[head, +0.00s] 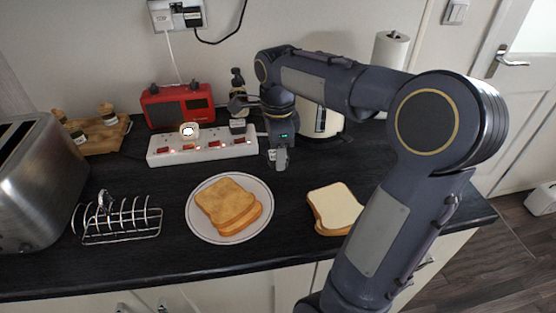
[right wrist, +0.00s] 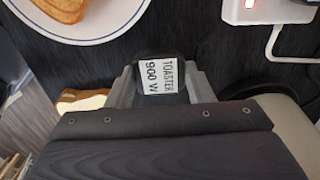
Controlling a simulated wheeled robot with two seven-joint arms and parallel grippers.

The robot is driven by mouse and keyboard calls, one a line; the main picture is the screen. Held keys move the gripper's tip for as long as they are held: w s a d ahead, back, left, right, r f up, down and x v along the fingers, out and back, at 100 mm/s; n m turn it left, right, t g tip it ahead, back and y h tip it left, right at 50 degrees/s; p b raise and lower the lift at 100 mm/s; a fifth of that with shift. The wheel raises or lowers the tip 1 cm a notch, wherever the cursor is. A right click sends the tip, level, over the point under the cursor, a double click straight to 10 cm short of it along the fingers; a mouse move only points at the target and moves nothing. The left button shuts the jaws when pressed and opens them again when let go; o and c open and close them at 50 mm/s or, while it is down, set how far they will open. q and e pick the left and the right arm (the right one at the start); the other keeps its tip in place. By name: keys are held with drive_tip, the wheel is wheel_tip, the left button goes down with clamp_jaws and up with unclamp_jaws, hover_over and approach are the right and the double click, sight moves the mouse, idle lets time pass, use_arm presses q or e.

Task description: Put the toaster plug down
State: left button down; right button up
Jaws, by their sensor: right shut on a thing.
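My right gripper (head: 280,160) hangs over the dark worktop, just right of the white power strip (head: 215,148). In the right wrist view, it is shut on the toaster plug (right wrist: 158,78), a dark plug with a white label reading "TOASTER 900 W". In the head view the plug is hard to make out between the fingers. I cannot tell whether it touches the worktop. The steel toaster (head: 40,185) stands at the left end of the worktop. My left gripper is not in view.
A plate (head: 198,224) with toast lies in front of the strip, with bread slices (head: 335,207) to its right. A toast rack (head: 120,222), red radio (head: 178,107), dark bottle (head: 237,82) and kettle (head: 320,122) stand around. Bare worktop lies between plate and bread.

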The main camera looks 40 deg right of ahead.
drive_tip(key=shift+f, duration=1.6)
drive_tip(key=shift+f+b, duration=0.15)
drive_tip(key=shift+b, duration=0.15)
drive_tip(key=o, duration=1)
drive_tip(key=shift+c, duration=0.2)
